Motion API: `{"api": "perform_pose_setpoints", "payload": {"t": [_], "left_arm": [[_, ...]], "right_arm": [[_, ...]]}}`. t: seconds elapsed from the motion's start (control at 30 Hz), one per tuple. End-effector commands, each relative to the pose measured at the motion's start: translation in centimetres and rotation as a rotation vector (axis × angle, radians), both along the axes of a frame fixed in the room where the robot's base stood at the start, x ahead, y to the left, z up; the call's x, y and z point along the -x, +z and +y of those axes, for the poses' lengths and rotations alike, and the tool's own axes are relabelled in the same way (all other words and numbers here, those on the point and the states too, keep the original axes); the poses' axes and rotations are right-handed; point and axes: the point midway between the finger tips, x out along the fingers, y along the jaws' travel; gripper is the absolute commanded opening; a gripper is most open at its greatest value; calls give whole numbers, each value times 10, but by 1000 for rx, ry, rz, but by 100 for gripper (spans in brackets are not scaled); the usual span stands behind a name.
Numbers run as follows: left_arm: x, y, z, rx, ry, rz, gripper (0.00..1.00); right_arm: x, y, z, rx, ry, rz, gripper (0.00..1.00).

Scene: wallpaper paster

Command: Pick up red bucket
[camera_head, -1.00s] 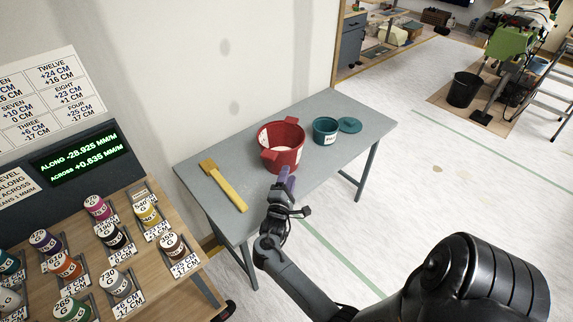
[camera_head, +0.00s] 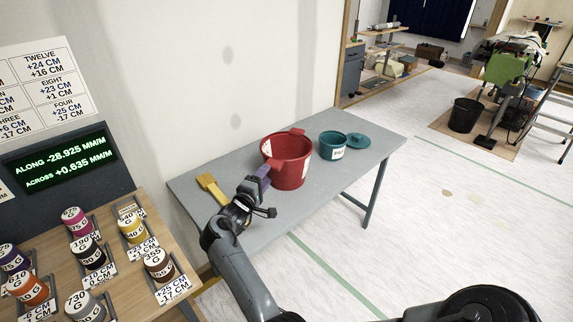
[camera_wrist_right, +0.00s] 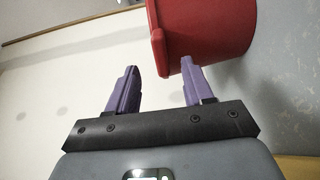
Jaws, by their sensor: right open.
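The red bucket (camera_head: 290,165) stands upright on the grey table, with lugs at its rim. My right gripper (camera_head: 262,172) is at the bucket's left front side, below the left lug. In the right wrist view, my right gripper (camera_wrist_right: 160,72) is open with nothing between its purple fingers. My left gripper is not in view.
The grey table (camera_head: 330,180) also holds a teal pot (camera_head: 331,149), a teal lid (camera_head: 357,141) and a yellow brush (camera_head: 210,186), partly hidden by my right arm. A wooden table (camera_head: 150,210) with several labelled weights stands at the left.

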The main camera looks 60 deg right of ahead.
Motion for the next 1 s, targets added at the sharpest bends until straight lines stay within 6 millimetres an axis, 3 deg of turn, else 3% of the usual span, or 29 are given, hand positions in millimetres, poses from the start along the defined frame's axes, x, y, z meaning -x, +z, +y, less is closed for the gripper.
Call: {"api": "perform_pose_setpoints", "payload": {"t": [0.37, 0.63, 0.93, 1.0], "left_arm": [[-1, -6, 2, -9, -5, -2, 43], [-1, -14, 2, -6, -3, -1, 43], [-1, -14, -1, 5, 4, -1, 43], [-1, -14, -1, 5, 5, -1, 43]], "right_arm": [[-3, -1, -28, -1, -1, -2, 51], [-7, -1, -61, 0, -1, 0, 51], [-8, 0, -66, -1, 1, 0, 51], [-8, 0, -66, -1, 1, 0, 40]]}}
